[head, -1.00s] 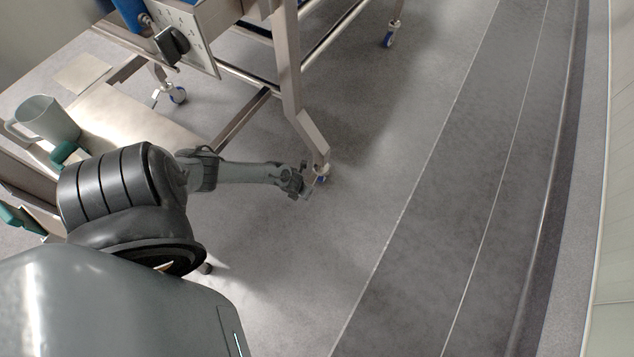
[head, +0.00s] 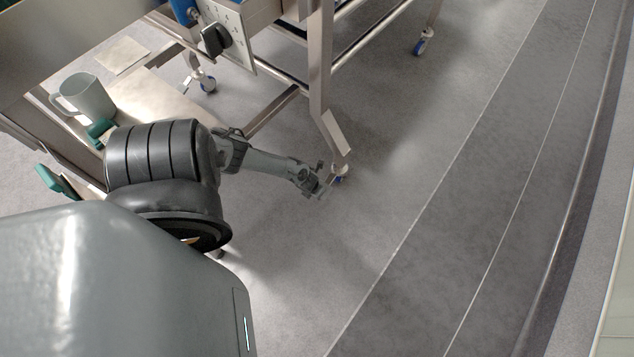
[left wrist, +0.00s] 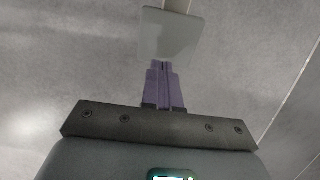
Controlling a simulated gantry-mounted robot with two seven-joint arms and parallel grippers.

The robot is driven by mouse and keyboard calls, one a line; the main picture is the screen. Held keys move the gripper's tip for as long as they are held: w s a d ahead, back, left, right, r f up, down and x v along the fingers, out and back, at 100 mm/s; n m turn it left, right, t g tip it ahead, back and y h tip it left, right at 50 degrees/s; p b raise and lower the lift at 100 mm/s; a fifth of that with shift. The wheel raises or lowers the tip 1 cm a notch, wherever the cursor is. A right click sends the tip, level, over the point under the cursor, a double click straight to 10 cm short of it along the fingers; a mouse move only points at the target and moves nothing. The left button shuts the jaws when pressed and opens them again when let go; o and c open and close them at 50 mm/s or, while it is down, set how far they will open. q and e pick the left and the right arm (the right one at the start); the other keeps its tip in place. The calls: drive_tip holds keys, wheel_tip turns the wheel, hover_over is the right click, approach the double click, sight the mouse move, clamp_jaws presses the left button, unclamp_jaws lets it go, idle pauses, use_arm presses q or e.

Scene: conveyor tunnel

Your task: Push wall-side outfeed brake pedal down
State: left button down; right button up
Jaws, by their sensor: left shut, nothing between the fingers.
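My left gripper (head: 324,190) is low beside the caster (head: 341,174) at the foot of the near steel leg in the head view. In the left wrist view its purple fingers (left wrist: 163,88) are shut together and empty. A flat pale plate (left wrist: 170,36) lies just beyond the fingertips; it appears to be the brake pedal. I cannot tell whether the fingertips touch it. My right gripper is not in view.
The steel frame leg (head: 320,75) rises right above the caster. A control box with a black knob (head: 216,40) hangs higher up. A grey mug (head: 88,97) stands on the surface at left. Open floor (head: 400,150) lies to the right.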

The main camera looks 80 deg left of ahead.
use_arm(q)
drive_tip(key=s+d+p+v, duration=0.1)
drive_tip(key=p+v, duration=0.7)
drive_tip(key=v, duration=0.4)
drive_tip(key=shift+d+f+p, duration=0.15)
drive_tip(key=shift+f+p, duration=0.1)
drive_tip(key=shift+p, duration=0.05)
